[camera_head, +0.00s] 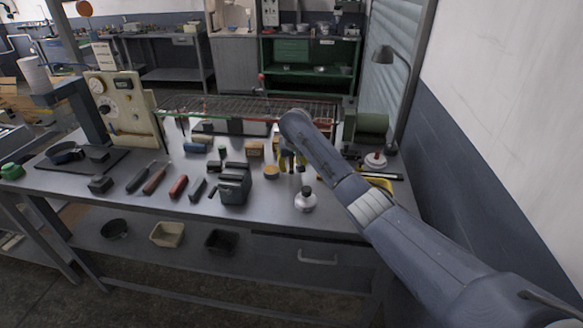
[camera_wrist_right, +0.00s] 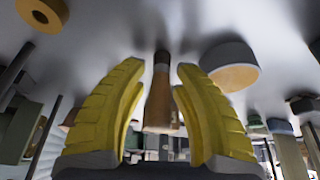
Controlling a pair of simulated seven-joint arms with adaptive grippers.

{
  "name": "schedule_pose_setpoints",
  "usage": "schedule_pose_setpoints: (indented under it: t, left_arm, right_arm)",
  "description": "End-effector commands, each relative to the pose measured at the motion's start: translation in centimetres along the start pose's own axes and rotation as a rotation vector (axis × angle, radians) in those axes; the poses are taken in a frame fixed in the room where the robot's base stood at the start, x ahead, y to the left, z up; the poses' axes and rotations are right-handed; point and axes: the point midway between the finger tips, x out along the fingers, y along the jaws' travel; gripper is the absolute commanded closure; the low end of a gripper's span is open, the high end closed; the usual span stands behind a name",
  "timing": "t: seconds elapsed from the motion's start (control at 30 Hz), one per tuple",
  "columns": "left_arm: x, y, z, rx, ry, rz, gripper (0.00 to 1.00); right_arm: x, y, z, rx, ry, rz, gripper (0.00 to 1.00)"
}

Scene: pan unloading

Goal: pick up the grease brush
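My right gripper (camera_head: 292,163) reaches down over the middle of the bench, its yellow fingers partly hidden under my arm. In the right wrist view the two yellow fingers (camera_wrist_right: 160,100) stand apart, open. Between them is a slim upright-looking thing with a tan wooden lower part and a dark end, which looks like the grease brush (camera_wrist_right: 161,92). A gap shows on its left side; whether the right finger touches it I cannot tell. In the head view I cannot make out the brush clearly by the fingers. My left gripper is not in view.
A round tan-topped tin (camera_head: 271,173) lies close to the gripper; it also shows in the right wrist view (camera_wrist_right: 230,68). A white bottle (camera_head: 305,200) and a dark green box (camera_head: 235,188) stand in front. Several handled tools lie left. A wire rack (camera_head: 240,106) runs behind.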

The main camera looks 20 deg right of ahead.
Motion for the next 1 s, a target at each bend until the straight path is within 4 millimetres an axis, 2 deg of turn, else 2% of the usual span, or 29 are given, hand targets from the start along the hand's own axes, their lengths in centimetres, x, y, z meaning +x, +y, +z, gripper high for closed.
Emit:
schedule_pose_setpoints:
  t: [0.3, 0.5, 0.57, 1.0]
  left_arm:
    - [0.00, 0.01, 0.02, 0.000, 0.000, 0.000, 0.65]
    - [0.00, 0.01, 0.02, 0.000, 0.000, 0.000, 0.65]
    - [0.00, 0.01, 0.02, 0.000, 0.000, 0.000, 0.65]
    - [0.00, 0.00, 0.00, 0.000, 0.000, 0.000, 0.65]
  right_arm:
    - [0.14, -0.03, 0.00, 0.000, 0.000, 0.000, 0.72]
    - [0.14, -0.03, 0.01, 0.000, 0.000, 0.000, 0.95]
    - [0.14, -0.03, 0.01, 0.000, 0.000, 0.000, 1.00]
    - [0.17, -0.03, 0.05, 0.000, -0.001, 0.000, 1.00]
